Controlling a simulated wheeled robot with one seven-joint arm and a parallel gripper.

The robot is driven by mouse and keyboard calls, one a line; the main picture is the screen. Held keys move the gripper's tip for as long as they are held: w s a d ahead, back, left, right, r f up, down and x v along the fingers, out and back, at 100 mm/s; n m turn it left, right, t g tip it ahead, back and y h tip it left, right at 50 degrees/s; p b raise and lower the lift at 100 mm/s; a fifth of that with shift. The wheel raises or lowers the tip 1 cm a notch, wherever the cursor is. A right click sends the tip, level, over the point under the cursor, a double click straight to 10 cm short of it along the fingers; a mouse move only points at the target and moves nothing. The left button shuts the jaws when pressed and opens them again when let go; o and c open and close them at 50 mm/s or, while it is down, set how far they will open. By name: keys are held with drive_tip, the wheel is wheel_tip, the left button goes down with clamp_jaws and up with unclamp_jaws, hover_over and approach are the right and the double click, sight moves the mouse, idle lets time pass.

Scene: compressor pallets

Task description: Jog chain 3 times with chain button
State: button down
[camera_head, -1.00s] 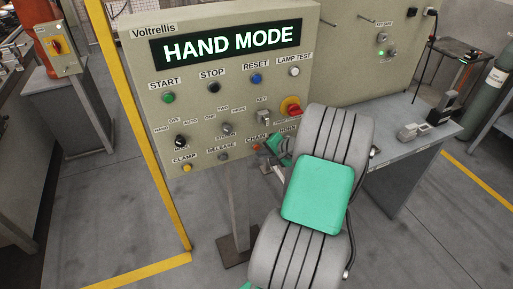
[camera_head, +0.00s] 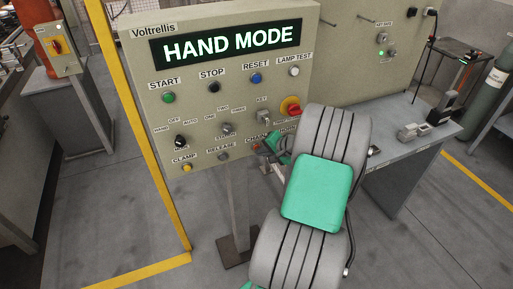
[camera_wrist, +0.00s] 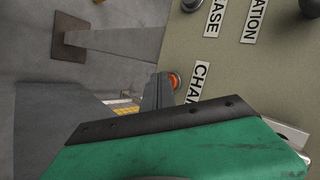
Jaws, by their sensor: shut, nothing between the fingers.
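The grey-beige control panel (camera_head: 143,108) reads HAND MODE on its display (camera_head: 228,44). The CHAIN label (camera_head: 256,138) is on its lower right, partly beside my gripper. In the wrist view the orange-red chain button (camera_wrist: 175,81) shows next to the CHAIN label (camera_wrist: 198,82), partly covered by my fingers. My gripper (camera_wrist: 160,84) is shut and empty, its tips close at the button. I cannot tell whether they touch it or whether it is pressed in. In the head view my gripper (camera_head: 265,152) is small and largely hidden behind my arm.
Other controls surround it: a red emergency stop (camera_head: 291,106), a key switch (camera_head: 263,117), a grey release button (camera_head: 222,157) and a yellow clamp button (camera_head: 187,168). A yellow post (camera_head: 139,118) stands at the left. A grey bench (camera_head: 405,155) stands at the right.

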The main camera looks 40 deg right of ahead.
drive_tip(key=shift+s, duration=0.1)
drive_tip(key=shift+s+a, duration=0.25)
drive_tip(key=shift+s, duration=0.55)
drive_tip(key=shift+s, duration=0.1)
drive_tip(key=s, duration=0.2)
drive_tip(key=s+a+p, duration=0.1)
drive_tip(key=s, duration=0.2)
drive_tip(key=shift+s+a+p, duration=0.3)
drive_tip(key=shift+a+p, duration=0.05)
idle(0.3)
